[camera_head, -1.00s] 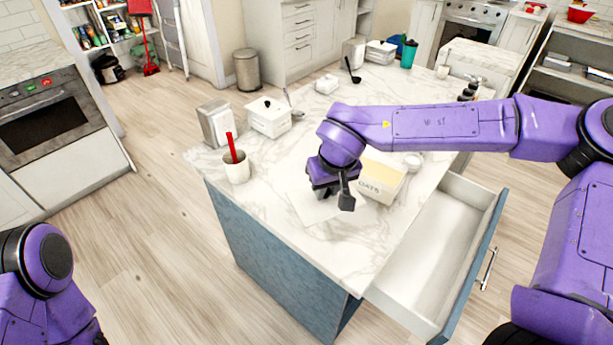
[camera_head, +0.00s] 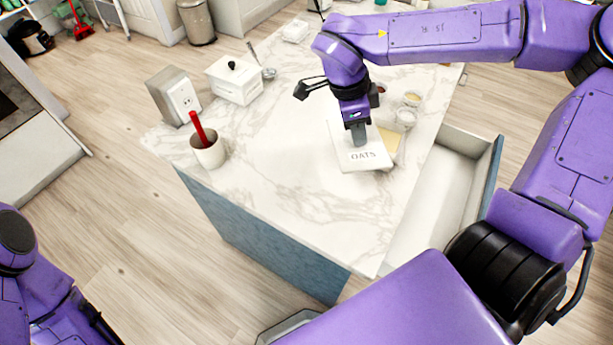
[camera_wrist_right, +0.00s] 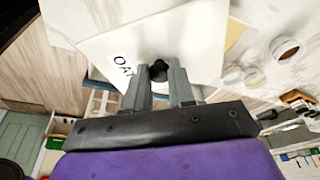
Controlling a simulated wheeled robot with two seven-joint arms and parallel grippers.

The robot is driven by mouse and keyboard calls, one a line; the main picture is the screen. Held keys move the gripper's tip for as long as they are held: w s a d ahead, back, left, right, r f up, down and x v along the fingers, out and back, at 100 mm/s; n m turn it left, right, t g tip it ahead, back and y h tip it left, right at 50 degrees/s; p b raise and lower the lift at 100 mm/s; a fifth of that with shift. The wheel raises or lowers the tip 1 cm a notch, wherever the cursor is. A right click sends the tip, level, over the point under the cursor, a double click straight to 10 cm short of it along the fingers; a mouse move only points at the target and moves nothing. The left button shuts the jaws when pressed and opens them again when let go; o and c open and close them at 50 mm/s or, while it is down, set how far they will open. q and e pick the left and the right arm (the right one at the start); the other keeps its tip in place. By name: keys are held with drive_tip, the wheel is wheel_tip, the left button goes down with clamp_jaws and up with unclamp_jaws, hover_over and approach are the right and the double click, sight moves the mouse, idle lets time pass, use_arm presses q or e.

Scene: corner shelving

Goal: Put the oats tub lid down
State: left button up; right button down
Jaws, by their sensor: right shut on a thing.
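My right gripper (camera_head: 357,143) is over the counter, shut on the black knob (camera_wrist_right: 158,70) of the white oats tub lid (camera_head: 345,158). In the right wrist view the two grey fingers stand on either side of this knob, and the white lid (camera_wrist_right: 105,48) lies beyond it. The word OATS shows beside the fingers. A beige patch (camera_head: 392,143), probably part of the tub, shows to the right of the lid and is mostly hidden. I cannot tell whether the lid touches anything below. My left arm shows at the lower left, its gripper out of view.
A white box with a black knob (camera_head: 238,83), a grey holder (camera_head: 172,93) and a white cup (camera_head: 208,152) with a red utensil stand at the left of the counter. Small round dishes (camera_head: 406,116) are right of the lid. An open drawer (camera_head: 440,190) juts out right. The counter's front left is clear.

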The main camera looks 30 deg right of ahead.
sight(373, 148)
drive_tip(key=m, duration=0.2)
drive_tip(key=d+m+g, duration=0.1)
drive_tip(key=shift+s+f, duration=0.1)
drive_tip(key=shift+f, duration=0.2)
drive_tip(key=shift+s+d+m+y, duration=0.15)
drive_tip(key=shift+m+y, duration=0.1)
drive_tip(key=shift+m, duration=0.35)
drive_tip(key=shift+s+d+m+y, duration=0.15)
drive_tip(key=shift+m+y, duration=0.1)
drive_tip(key=shift+m, duration=0.35)
drive_tip(key=shift+s+d+r+m+g, duration=0.15)
drive_tip(key=shift+s+m+g, duration=0.15)
drive_tip(key=shift+s+m, duration=0.35)
drive_tip(key=shift+s+m+y, duration=0.25)
drive_tip(key=shift+m+y, duration=0.05)
drive_tip(key=shift+m, duration=0.25)
drive_tip(key=w+a+f, duration=0.5)
drive_tip(key=a+f, duration=0.1)
drive_tip(key=a, duration=0.1)
drive_tip(key=w+a+f, duration=0.3)
drive_tip(key=a, duration=0.1)
drive_tip(key=shift+w+f, duration=0.3)
drive_tip(key=shift+f, duration=0.1)
wheel_tip(373, 148, down, 3)
drive_tip(key=shift+r+p, duration=0.2)
drive_tip(key=shift+p, duration=0.15)
drive_tip(key=shift+f, duration=0.3)
drive_tip(key=shift+f, duration=0.1)
